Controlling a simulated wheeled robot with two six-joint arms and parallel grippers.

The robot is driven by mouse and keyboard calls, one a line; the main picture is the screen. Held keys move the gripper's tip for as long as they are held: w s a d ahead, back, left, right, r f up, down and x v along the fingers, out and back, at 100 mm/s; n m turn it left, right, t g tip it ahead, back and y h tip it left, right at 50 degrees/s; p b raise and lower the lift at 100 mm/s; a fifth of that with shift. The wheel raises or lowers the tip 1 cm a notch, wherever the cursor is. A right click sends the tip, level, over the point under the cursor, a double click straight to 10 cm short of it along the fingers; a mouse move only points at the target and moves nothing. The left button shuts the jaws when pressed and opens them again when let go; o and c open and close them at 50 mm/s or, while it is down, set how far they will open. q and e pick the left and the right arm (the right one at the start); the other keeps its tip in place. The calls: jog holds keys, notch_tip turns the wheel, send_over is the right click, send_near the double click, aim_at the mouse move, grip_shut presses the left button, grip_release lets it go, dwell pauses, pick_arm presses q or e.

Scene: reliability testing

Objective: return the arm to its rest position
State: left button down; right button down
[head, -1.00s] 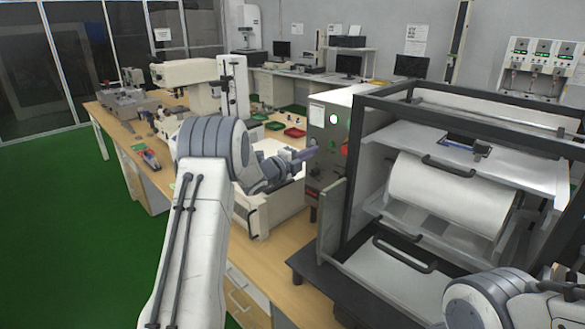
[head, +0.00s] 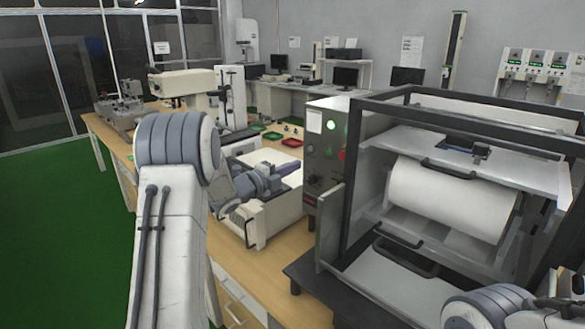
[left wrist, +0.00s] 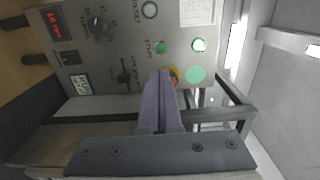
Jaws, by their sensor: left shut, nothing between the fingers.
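My left arm (head: 165,225) rises from the bottom left of the head view and bends over toward the bench. Its gripper (head: 296,167) is in front of the control panel (head: 325,155), apart from it as far as the head view shows. In the left wrist view the two purple fingers (left wrist: 160,85) are together and empty, pointing toward the panel. The panel carries a lit green lamp (head: 331,126), a dial and a red button (head: 342,155). Part of my right arm (head: 490,308) shows at the bottom right; its gripper is out of the frames.
A dark-framed machine with a white drum (head: 450,198) fills the right side. A white boxy device (head: 262,217) stands under my left gripper on the wooden bench. Small red and green trays (head: 291,142) lie behind. The green floor (head: 60,240) at left is clear.

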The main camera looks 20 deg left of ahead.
dwell(0.3)
pick_arm(q)
jog(key=s+d+f+n+g+y, duration=0.2)
jog(key=s+d+f+n+g, duration=0.25)
jog(key=s+n, duration=0.4)
jog(key=s+d+f+n+g+y, duration=0.2)
jog(key=s+d+f+n+g, duration=0.3)
jog(key=s, duration=0.6)
jog(key=s+d+f+n+g+y, duration=0.2)
jog(key=s+f+n+g+y, duration=0.15)
jog(key=s+f+n, duration=0.4)
jog(key=s+d+r+m+g+h, duration=0.1)
jog(key=s+d+r+m+g, duration=0.1)
jog(key=s+d, duration=0.5)
jog(key=s+d+r+m+g+h, duration=0.1)
jog(key=s+d+r+m, duration=0.3)
jog(key=s+d, duration=0.3)
jog(key=s, duration=0.4)
jog(key=shift+r+g, duration=0.3)
jog(key=shift+g, duration=0.1)
dwell(1.7)
